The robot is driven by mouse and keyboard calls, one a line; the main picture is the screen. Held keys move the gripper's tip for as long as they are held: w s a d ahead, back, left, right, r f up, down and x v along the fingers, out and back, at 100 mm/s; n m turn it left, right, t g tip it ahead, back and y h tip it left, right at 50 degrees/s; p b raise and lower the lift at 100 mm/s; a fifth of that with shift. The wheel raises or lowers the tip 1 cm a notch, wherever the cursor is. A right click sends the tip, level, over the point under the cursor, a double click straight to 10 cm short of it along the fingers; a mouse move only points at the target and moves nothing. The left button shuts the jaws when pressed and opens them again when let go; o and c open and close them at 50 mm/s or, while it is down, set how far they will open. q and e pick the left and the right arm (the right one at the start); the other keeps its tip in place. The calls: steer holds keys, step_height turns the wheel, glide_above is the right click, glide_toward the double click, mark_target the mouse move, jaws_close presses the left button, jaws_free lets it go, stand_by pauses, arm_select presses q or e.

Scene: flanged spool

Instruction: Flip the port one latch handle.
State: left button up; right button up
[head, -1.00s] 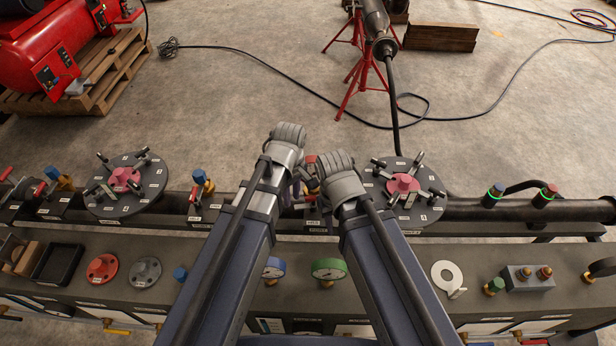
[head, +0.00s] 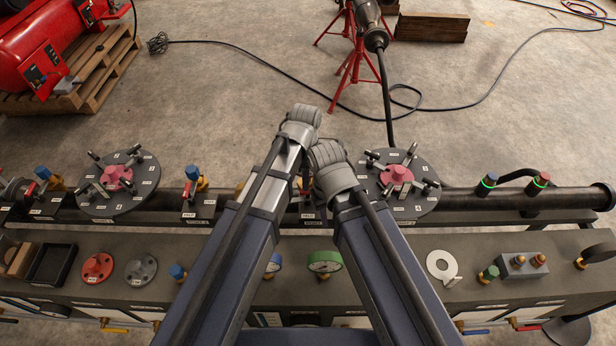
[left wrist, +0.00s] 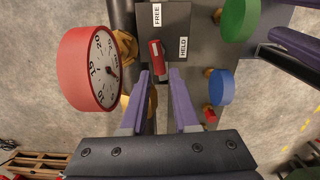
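A red latch handle (left wrist: 157,55) sits on a dark plate (left wrist: 172,28) in the left wrist view, with a FREE label beyond its far end and a HELD label to its right. I cannot read which port it belongs to. My left gripper (left wrist: 160,74) is open, its two purple fingers apart, with the handle's near end between or just beyond the tips. Contact is not clear. In the head view my left gripper is hidden behind its wrist. My right gripper is hidden below its own wrist; purple bars at the left wrist view's right edge may belong to it.
A red-rimmed gauge (left wrist: 92,68) stands close left of the left fingers. In the head view, flanged discs (head: 116,186) (head: 404,184) flank the arms along the pipe. My two wrists are very close together.

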arm_select(q)
steer(key=shift+w+d+n, duration=0.2)
steer(key=shift+d+n, duration=0.15)
steer(key=shift+n, duration=0.25)
step_height(320, 180, down, 8)
steer(key=b, duration=0.8)
steer(key=shift+r+m+p, duration=0.45)
steer(key=shift+r+m, duration=0.05)
steer(key=shift+m, duration=0.1)
steer(key=m, duration=1)
steer(key=shift+m, duration=0.4)
steer(key=m, duration=1)
steer(key=n, duration=0.2)
steer(key=shift+n, duration=0.3)
step_height(320, 180, up, 7)
steer(key=p, duration=0.7)
